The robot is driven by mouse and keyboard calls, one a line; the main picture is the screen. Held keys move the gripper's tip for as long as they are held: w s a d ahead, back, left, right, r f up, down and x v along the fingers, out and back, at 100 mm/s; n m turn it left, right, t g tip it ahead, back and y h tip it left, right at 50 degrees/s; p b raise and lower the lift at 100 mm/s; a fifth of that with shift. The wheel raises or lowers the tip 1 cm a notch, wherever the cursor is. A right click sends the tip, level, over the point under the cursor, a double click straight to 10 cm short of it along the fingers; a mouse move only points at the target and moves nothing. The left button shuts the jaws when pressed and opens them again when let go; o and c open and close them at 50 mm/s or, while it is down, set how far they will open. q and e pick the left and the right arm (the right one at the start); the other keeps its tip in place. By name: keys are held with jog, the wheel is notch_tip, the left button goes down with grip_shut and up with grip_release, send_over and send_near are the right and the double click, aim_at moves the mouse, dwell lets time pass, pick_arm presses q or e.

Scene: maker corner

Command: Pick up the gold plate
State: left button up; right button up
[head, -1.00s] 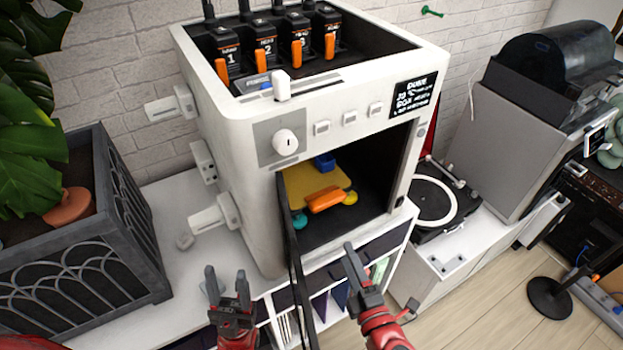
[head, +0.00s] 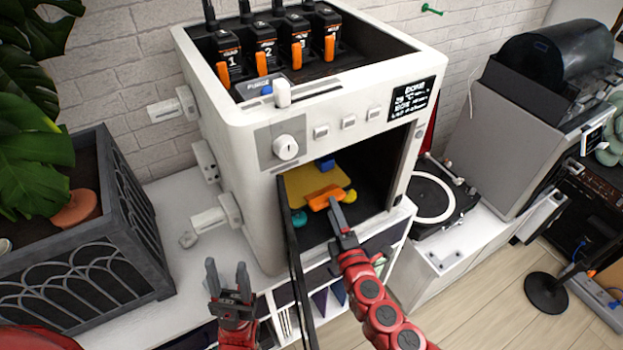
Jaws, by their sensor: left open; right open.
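The gold plate (head: 305,184) lies flat inside the open chamber of the white printer-like machine (head: 255,150). An orange block (head: 321,198) sits over its front edge, with a yellow ball (head: 349,196) at its right and a teal ball (head: 299,217) at its front left. A blue piece (head: 325,164) is at the plate's back. My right gripper (head: 338,218) is open at the chamber's mouth, just in front of the orange block; whether they touch is unclear. My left gripper (head: 228,280) is open and empty, outside the machine, left of the door.
The machine's dark door (head: 293,265) stands open at the chamber's left, between my two grippers. A turntable (head: 432,200) is at the right. A planter (head: 75,240) stands at the left. Numbered black-and-orange spools or cartridges (head: 263,50) sit on top.

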aim_at(328, 196)
jog(key=x, duration=0.1)
jog(key=p+x, duration=0.1)
jog(key=x, duration=0.2)
jog(key=shift+w+a+r, duration=0.2)
jog(key=shift+w+r, duration=0.1)
jog(key=shift+w, duration=0.05)
jog(key=shift+w+f, duration=0.1)
jog(key=shift+w, duration=0.05)
grip_shut()
